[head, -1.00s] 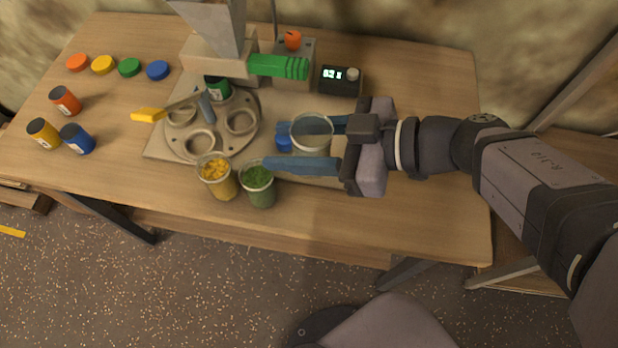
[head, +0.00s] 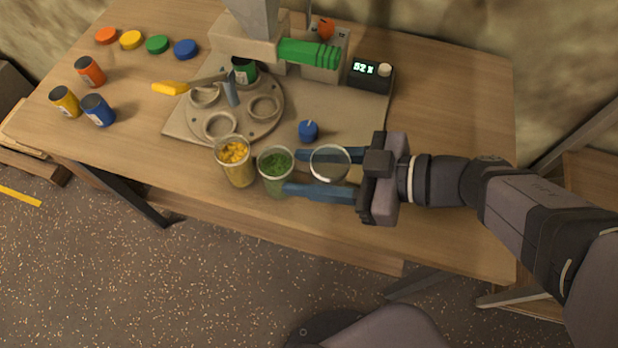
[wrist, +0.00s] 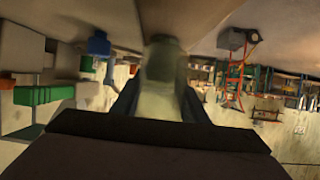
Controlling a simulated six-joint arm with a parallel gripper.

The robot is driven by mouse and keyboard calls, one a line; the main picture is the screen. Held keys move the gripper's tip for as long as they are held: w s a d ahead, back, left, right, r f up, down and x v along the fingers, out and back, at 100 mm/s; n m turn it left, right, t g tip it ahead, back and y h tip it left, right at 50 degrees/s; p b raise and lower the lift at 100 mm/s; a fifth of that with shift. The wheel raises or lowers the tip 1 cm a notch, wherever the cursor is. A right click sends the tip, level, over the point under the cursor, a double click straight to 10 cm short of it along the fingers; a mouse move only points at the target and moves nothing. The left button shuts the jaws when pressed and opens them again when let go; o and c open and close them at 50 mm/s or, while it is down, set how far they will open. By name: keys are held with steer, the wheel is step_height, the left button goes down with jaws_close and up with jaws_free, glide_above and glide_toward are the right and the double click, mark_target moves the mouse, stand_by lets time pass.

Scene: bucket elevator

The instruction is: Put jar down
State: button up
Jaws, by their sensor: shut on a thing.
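My gripper (head: 298,173) is shut on a clear jar (head: 330,163), with one blue finger on each side of it. The jar looks empty and upright in the head view. It is right of the jar with green contents (head: 276,172), near the table's front edge. I cannot tell whether its base touches the table. In the wrist view the jar (wrist: 161,85) shows blurred between the fingers. A jar with yellow contents (head: 237,164) stands left of the green one.
A round plate with ring holders (head: 223,124) stands at the left back, with a machine with a green cylinder (head: 308,53) behind it. A blue knob (head: 308,131) is behind the held jar. A display box (head: 369,75) is at the back. The table (head: 455,110) is clear at right.

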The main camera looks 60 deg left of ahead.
steer(key=shift+f+b, duration=0.65)
steer(key=shift+f, duration=1.2)
steer(key=shift+f, duration=0.15)
steer(key=o, duration=1.3)
steer(key=shift+c, duration=0.2)
steer(key=shift+w+d+r, duration=0.1)
steer(key=shift+w+r, duration=0.05)
steer(key=shift+r, duration=0.15)
steer(key=p+v, duration=0.2)
steer(key=v, duration=0.9)
steer(key=shift+w+d, duration=0.2)
steer(key=shift+d, duration=0.1)
steer(key=shift+w+a, duration=0.1)
